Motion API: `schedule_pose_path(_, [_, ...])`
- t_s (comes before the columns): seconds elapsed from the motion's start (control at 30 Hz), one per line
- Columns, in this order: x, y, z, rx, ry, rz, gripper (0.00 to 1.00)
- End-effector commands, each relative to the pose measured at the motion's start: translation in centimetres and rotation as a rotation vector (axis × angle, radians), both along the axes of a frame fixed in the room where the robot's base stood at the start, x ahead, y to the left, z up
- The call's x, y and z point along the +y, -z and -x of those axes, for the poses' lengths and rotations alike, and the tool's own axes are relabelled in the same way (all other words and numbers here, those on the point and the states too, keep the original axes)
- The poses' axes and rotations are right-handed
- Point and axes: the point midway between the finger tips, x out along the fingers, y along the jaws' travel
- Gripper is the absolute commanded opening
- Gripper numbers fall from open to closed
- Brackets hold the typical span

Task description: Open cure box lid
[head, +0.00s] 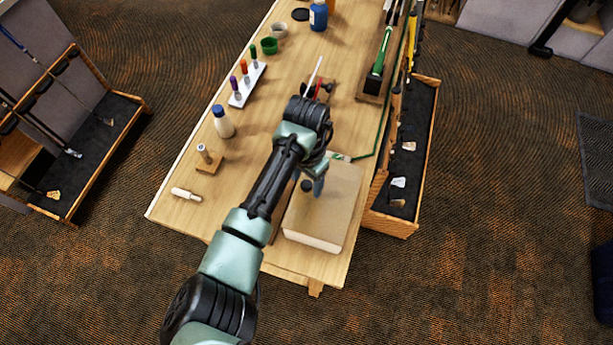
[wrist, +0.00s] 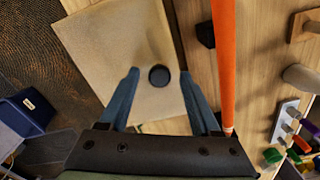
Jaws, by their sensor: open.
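The cure box (head: 328,205) is a beige box at the near right end of the workbench, and its flat lid looks closed. A round black knob (head: 307,186) stands on the lid. In the wrist view the lid (wrist: 115,45) fills the upper left, with the knob (wrist: 159,77) between my fingertips. My gripper (wrist: 160,72) is open, one blue finger on each side of the knob, with gaps on both sides. In the head view my gripper (head: 318,187) is over the lid, partly hidden by my wrist. I cannot tell its exact height above the knob.
An orange shaft (wrist: 223,60) runs close beside my right finger in the wrist view. A wooden rack (head: 430,130) of clubs stands right of the bench (head: 190,230).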

Motion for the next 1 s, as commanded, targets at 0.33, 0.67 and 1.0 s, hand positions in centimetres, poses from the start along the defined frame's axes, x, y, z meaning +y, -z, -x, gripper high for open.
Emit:
schedule_pose_path(0.33, [-0.01, 0.04, 0.0, 0.0, 0.0, 0.0, 0.44])
schedule_pose_path(0.67, [-0.02, 0.02, -0.02, -0.001, 0.0, 0.001, 0.0])
schedule_pose_path(1.0, [-0.03, 0.0, -0.04, -0.002, 0.0, 0.001, 0.0])
